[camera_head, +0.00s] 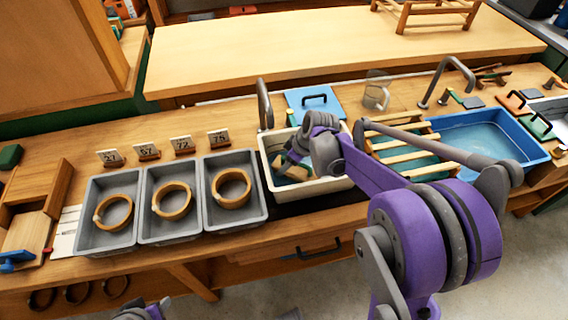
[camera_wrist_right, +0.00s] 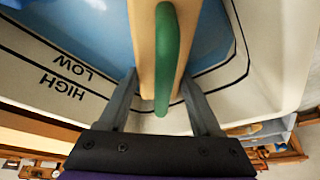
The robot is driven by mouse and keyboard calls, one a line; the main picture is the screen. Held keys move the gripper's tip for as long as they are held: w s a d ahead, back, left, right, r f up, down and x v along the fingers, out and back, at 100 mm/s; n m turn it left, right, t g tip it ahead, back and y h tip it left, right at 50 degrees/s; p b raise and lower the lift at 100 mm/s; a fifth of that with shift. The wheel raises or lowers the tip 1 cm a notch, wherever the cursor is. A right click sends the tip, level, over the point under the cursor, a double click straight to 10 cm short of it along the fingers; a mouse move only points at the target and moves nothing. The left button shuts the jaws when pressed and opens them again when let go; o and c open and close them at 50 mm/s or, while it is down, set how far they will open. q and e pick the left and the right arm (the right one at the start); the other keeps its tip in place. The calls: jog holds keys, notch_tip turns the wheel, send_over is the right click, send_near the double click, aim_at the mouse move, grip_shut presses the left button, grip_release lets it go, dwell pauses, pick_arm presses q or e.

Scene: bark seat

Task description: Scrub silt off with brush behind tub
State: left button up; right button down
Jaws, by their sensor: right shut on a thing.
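The white tub (camera_head: 337,184) stands in the counter, with brown and green pieces showing inside it. My right arm reaches over it from the right, and its gripper is mostly hidden by the wrist there. In the right wrist view, my right gripper (camera_wrist_right: 163,108) is shut on a wooden piece with a rounded green bar (camera_wrist_right: 166,60), which looks like the brush. The piece is over the tub (camera_wrist_right: 258,50), whose inner wall carries HIGH and LOW lines above blue water (camera_wrist_right: 100,32). Silt cannot be made out. Only a bit of my left arm shows at the bottom edge.
Three grey trays (camera_head: 205,197) with wooden rings stand left of the tub, number cards behind them. A blue board with a black handle (camera_head: 316,101) lies behind the tub, beside a grey tap (camera_head: 264,104). A blue basin with a slatted rack (camera_head: 535,157) is at right.

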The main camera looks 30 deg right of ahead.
jog(key=shift+s+d, duration=0.3)
jog(key=shift+d, duration=0.2)
jog(key=shift+d+r+p, duration=0.15)
jog(key=shift+r+p, duration=0.2)
jog(key=shift+r, duration=0.05)
notch_tip(320, 180, up, 5)
jog(key=p, duration=0.3)
jog(key=shift+s, duration=0.1)
jog(key=shift+r, duration=0.1)
jog(key=shift+r+p, duration=0.15)
jog(key=shift+p, duration=0.15)
jog(key=shift+r+p, duration=0.95)
jog(key=shift+r, duration=0.5)
